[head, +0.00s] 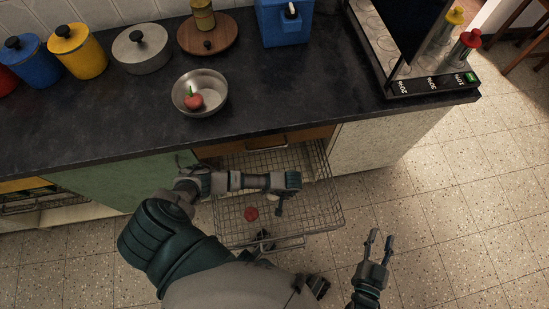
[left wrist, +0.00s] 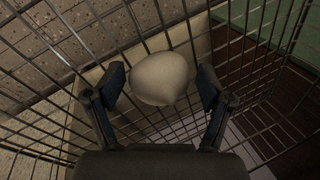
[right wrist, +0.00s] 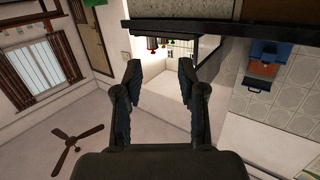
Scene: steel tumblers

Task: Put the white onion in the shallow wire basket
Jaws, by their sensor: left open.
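The white onion (left wrist: 160,78) shows in the left wrist view between the two fingers of my left gripper (left wrist: 166,82), which is open. Wire mesh lies around and behind the onion; I cannot tell whether it rests on the wires. The onion is hidden in the head view. The wire basket (head: 325,200) is pulled out from under the counter, and its mesh fills much of the left wrist view (left wrist: 75,65). My left gripper (head: 279,208) points down over it. My right gripper (head: 378,240) is open and empty, right of the basket; it also shows in the right wrist view (right wrist: 160,72).
A small red item (head: 251,213) is in the basket, left of my left gripper. On the dark counter (head: 300,100) stand a metal bowl (head: 215,80) with a red vegetable (head: 194,101), a lidded pot (head: 141,48) and canisters (head: 77,50).

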